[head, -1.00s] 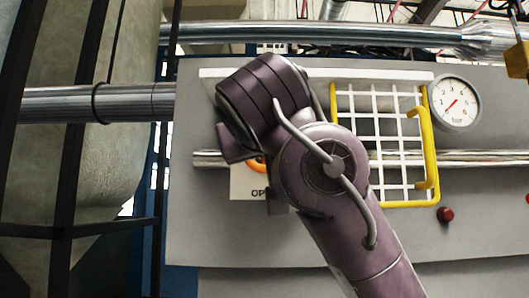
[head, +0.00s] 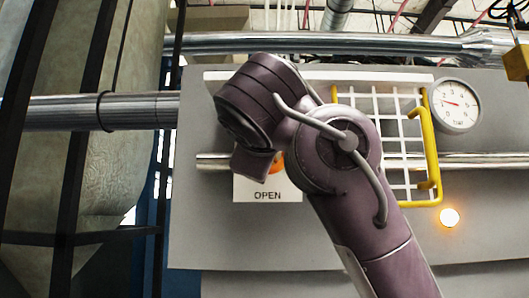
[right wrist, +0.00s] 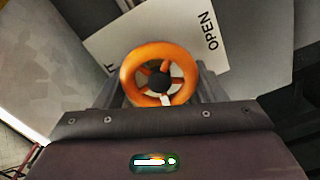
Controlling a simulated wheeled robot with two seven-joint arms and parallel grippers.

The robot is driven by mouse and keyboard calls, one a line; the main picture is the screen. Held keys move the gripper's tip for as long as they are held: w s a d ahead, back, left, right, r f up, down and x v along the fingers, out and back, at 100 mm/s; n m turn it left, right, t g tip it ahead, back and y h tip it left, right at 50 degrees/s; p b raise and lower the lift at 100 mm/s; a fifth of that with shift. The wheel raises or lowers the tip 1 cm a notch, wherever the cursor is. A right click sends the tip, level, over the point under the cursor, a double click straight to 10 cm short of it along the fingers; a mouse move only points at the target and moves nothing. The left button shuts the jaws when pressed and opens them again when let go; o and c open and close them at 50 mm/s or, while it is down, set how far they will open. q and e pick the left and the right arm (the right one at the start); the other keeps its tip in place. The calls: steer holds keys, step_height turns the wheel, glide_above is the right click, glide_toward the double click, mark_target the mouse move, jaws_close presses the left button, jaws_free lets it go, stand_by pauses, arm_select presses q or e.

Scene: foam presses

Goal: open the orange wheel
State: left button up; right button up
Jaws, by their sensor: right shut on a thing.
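The orange wheel (right wrist: 130,76) shows large in the right wrist view, with spokes and a dark hub. It sits between the two fingers of my right gripper (right wrist: 162,92), which is shut on it. In the head view only a small orange piece of the wheel (head: 277,163) shows behind my right arm. The white sign (head: 267,190) behind the wheel reads OPEN in the head view, and that word also shows in the right wrist view. My left gripper is in neither view.
A pressure gauge (head: 455,104) sits at the upper right of the grey panel (head: 220,235), its needle pointing left and slightly up. A lamp (head: 450,217) below it glows. A white grid guard with a yellow handle (head: 431,150) stands out behind my right arm.

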steer(key=shift+n, duration=1.1)
steer(key=o, duration=1)
steer(key=shift+w, duration=0.1)
steer(key=shift+f, duration=0.1)
steer(key=shift+s+b, duration=0.5)
steer(key=s+b, duration=0.3)
steer(key=s, duration=0.4)
